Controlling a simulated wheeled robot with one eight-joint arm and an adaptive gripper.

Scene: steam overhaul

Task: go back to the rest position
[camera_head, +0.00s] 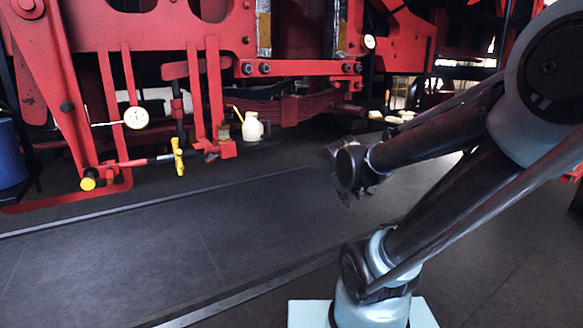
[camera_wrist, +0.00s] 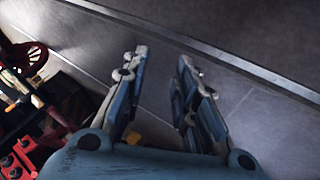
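My gripper (camera_wrist: 160,62) shows in the wrist view with its two fingers spread apart. Nothing is held between them; only the dark floor (camera_wrist: 240,105) shows in the gap and beyond. In the head view the end of my arm hangs over the floor (camera_head: 130,255) right of centre, apart from the machinery. The fingers are too small and dark to make out there.
Red locomotive machinery (camera_head: 150,30) fills the back, with round dials (camera_head: 136,118). A cream jug (camera_head: 252,127) stands low beside it. A blue drum (camera_head: 10,155) is at the left edge. The wrist view shows red parts (camera_wrist: 30,150) at left. The middle floor is clear.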

